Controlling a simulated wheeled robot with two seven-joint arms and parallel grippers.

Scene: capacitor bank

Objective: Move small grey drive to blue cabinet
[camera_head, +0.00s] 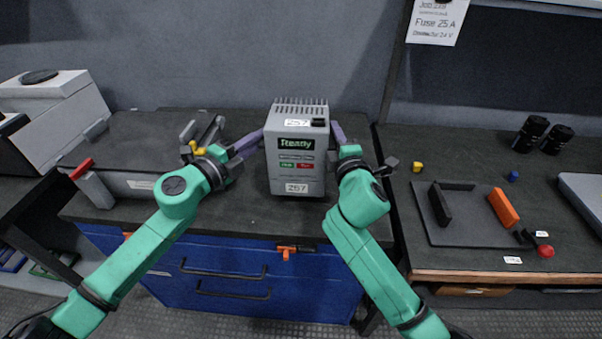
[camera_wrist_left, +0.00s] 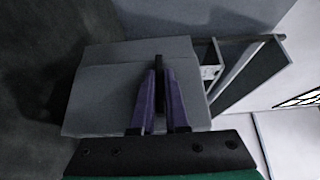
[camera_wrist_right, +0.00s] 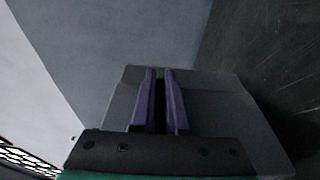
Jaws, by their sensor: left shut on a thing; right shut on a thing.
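The small grey drive (camera_head: 297,163) stands upright over the top of the blue cabinet (camera_head: 225,275) in the head view. It has a "Ready" display, a "257" label and fins on top. My left gripper (camera_head: 262,138) is against its left side and my right gripper (camera_head: 338,135) against its right side, each shut on it. The left wrist view shows purple fingers (camera_wrist_left: 160,95) against the drive's grey side (camera_wrist_left: 95,95). The right wrist view shows purple fingers (camera_wrist_right: 162,98) against its other side (camera_wrist_right: 225,105). Whether its base touches the top cannot be told.
A grey tray-like unit (camera_head: 125,185) with a red-handled part (camera_head: 82,168) lies left on the cabinet top. A larger light-grey unit (camera_head: 45,100) stands farther left. The right bench holds a dark mat (camera_head: 465,228), an orange block (camera_head: 503,208) and black cylinders (camera_head: 531,133).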

